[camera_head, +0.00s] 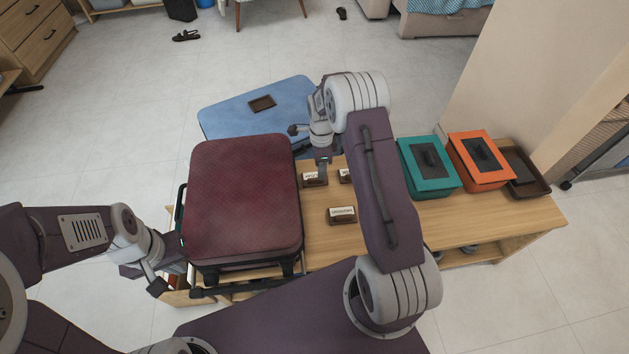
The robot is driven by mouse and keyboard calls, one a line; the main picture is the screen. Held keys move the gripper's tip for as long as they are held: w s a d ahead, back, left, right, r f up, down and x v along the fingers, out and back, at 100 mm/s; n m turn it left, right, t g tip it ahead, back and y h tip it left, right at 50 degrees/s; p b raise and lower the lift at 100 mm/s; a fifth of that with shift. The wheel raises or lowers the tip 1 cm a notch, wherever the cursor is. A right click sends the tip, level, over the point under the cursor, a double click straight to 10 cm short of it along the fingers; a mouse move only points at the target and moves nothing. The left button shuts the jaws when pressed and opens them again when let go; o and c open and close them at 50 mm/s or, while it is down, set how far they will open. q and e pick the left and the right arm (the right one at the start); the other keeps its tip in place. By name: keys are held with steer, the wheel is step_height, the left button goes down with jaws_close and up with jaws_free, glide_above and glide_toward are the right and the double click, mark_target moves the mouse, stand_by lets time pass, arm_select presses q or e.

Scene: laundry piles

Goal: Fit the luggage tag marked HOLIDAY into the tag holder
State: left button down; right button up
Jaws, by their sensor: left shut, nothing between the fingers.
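Several small tags with white faces stand in dark bases on the wooden table: one at the back left (315,178), one beside it (345,175), partly hidden by my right arm, and one nearer (342,214). Their lettering is too small for me to tell which says HOLIDAY. A dark rectangular frame (262,103), perhaps the tag holder, lies on the blue suitcase. My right gripper (323,170) points down at the back left tag, close to or touching it; its finger gap is unclear. My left gripper (155,283) is shut and empty, left of the red suitcase.
A dark red suitcase (243,195) covers the left of the table (500,215). The blue suitcase (225,115) lies behind it. A teal box (413,178), an orange box (497,168) and a dark tray (540,187) stand at the right. The table's right front is bare.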

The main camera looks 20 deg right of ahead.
step_height(320, 180, down, 5)
steer(key=b, duration=0.2)
steer(key=shift+f+b, duration=0.15)
steer(key=shift+b, duration=0.25)
jaws_close()
steer(key=shift+r, duration=0.2)
steer(key=shift+r+p, duration=0.3)
step_height(320, 180, up, 4)
steer(key=shift+s+r+p, duration=0.15)
steer(key=shift+r+p, duration=0.05)
steer(key=shift+p, duration=0.95)
steer(key=s+d+r+p, duration=0.3)
steer(key=s+d+r, duration=0.2)
steer(key=s, duration=0.5)
steer(key=shift+d+r, duration=0.2)
steer(key=shift+r, duration=0.3)
